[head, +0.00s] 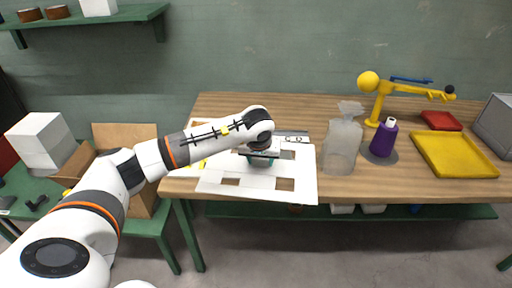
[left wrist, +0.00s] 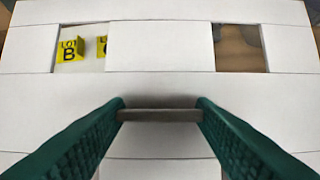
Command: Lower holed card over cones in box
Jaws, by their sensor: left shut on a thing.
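The holed card (head: 306,178) is a white sheet with rectangular holes over the left part of the wooden table, its front edge reaching past the table edge. My left gripper (head: 262,161), with green fingers, is above its middle. In the left wrist view the fingers (left wrist: 160,115) are shut on a thin grey bar at the card (left wrist: 160,45). Yellow lot labels (left wrist: 71,49) show through its left hole and brown wood through its right hole. An open cardboard box (head: 140,133) stands on the green bench at left, partly behind my arm; its inside is hidden.
A clear bag-like container (head: 342,145) stands right of the card. Farther right are a yellow lamp-like arm (head: 376,100), a yellow tray (head: 455,153) and a red tray (head: 441,121). A shelf (head: 100,18) hangs above.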

